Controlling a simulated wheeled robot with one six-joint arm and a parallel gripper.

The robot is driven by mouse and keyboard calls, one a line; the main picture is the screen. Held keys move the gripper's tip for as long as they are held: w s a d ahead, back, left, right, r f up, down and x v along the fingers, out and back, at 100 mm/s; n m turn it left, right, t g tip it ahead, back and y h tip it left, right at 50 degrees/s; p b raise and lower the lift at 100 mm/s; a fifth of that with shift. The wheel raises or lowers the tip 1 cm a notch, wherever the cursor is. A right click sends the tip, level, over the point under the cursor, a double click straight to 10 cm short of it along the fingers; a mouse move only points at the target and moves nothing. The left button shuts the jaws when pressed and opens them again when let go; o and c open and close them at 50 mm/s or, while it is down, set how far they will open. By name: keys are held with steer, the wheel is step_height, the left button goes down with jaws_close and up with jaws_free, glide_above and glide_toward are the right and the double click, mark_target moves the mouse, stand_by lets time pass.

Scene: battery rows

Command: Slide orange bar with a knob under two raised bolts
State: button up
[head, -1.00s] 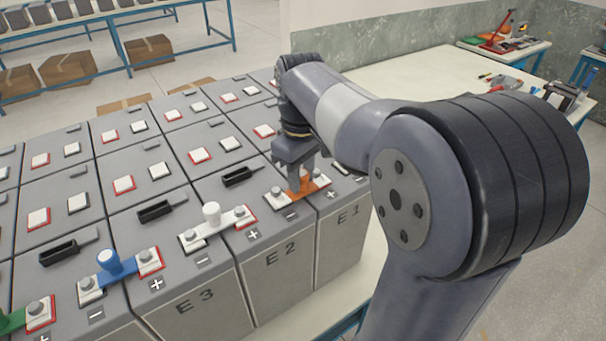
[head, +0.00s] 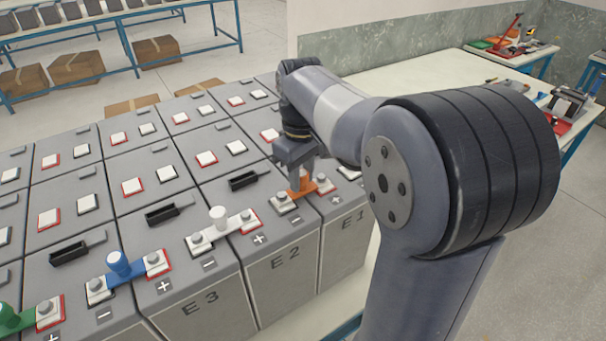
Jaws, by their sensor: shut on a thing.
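The orange bar (head: 302,193) lies low between two terminals at the near edge of batteries E2 and E1. The left terminal has a grey bolt (head: 281,196), and the right one has a grey bolt (head: 322,179) with a red edge around its base. My gripper (head: 300,181) points down and is shut on the orange bar; its fingers hide the knob. The bar's ends reach close to both bolts. I cannot tell whether they are under the bolt heads.
A white bar (head: 222,228) and a blue bar (head: 125,268), both with knobs, bridge terminals to the left, and a green one (head: 10,318) shows at the left edge. Black handles (head: 243,180) stand on the battery tops. My arm hides the area to the right.

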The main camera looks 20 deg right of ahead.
stand_by(0.9)
steer(key=o, duration=1.1)
steer(key=shift+f, duration=0.1)
step_height(320, 180, up, 11)
steer(key=shift+f+b, duration=0.1)
steer(key=shift+b, duration=0.2)
step_height(320, 180, down, 11)
steer(key=shift+r, duration=0.15)
steer(key=shift+r+p, duration=0.1)
steer(key=shift+p, duration=0.2)
